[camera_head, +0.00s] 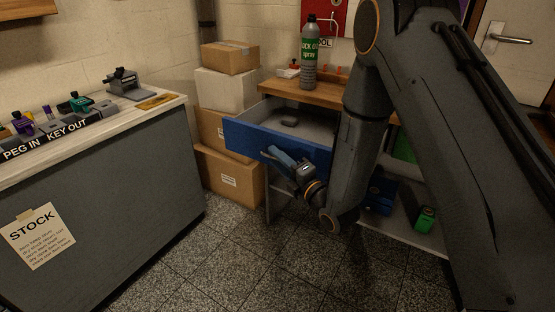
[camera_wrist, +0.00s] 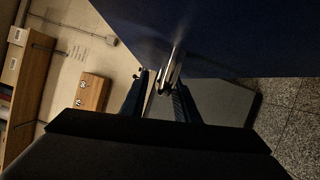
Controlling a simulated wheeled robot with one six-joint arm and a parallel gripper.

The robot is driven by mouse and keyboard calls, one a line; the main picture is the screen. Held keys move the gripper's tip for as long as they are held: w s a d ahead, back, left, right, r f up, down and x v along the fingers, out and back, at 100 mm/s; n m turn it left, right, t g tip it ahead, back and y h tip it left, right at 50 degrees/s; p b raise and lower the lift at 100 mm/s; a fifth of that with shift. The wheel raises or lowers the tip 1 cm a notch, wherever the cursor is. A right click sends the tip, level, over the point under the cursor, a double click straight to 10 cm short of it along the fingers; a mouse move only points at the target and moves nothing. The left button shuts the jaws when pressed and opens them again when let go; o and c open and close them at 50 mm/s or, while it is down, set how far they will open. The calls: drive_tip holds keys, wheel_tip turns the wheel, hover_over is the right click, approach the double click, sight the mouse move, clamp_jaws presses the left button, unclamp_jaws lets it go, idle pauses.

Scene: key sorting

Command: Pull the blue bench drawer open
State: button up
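The blue bench drawer (camera_head: 245,140) is pulled well out from under the wooden bench top (camera_head: 330,93), and its inside shows. My gripper (camera_head: 283,155) is at the drawer's front face. In the wrist view, the dark blue drawer front (camera_wrist: 230,35) fills the upper right. The silver handle (camera_wrist: 172,68) reaches between the fingers of my gripper (camera_wrist: 162,82), closer to the right finger. A gap shows between the handle and the left finger, so the fingers look open around it.
Stacked boxes (camera_head: 228,175) stand close to the drawer's left side. A spray bottle (camera_head: 309,55) stands on the bench top. A grey counter (camera_head: 110,190) is at left. Speckled floor (camera_head: 240,250) between counter and bench is clear.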

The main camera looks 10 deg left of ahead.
drive_tip(key=v, duration=0.7)
drive_tip(key=shift+s+d+b, duration=0.25)
drive_tip(key=shift+d+b, duration=0.05)
drive_tip(key=shift+s, duration=0.1)
